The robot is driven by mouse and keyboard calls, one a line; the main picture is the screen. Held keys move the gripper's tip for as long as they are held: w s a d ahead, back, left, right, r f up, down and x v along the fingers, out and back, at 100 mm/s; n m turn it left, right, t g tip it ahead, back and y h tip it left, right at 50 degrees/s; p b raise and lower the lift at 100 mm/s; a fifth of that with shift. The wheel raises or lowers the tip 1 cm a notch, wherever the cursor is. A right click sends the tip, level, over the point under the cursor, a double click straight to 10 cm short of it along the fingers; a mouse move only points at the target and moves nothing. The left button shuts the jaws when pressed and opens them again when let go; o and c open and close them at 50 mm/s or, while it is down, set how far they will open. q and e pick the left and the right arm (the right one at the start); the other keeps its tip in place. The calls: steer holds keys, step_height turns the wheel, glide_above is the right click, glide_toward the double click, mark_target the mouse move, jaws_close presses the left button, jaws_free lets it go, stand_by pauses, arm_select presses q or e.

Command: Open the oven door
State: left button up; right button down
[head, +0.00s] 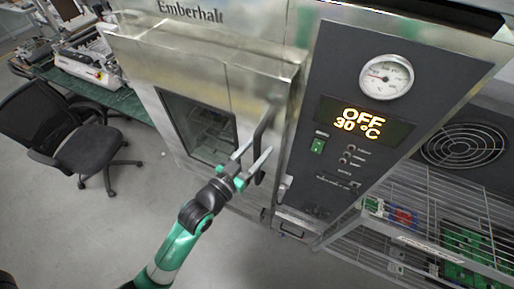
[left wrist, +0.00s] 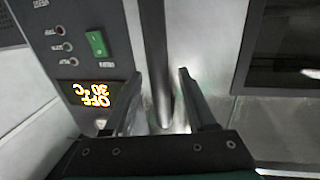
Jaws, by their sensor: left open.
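The oven door (head: 185,62) is a metal panel with a dark window (head: 196,125), and it looks shut in the head view. Its dark vertical handle (head: 264,128) is at the door's right side. My left gripper (head: 254,158) is open at the handle. In the left wrist view the handle (left wrist: 156,50) runs down between the two open fingers (left wrist: 160,98), nearer the middle, with no clear grip on it. My right gripper is not in view.
The control panel (head: 330,190) right of the door has a gauge (head: 386,77) and a display (head: 362,122) reading OFF, 30 °C. A wire rack (head: 425,235) with green boards stands at the right. An office chair (head: 85,140) is at the left; the floor between is clear.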

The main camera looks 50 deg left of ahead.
arm_select(q)
jaws_close()
stand_by(1.3)
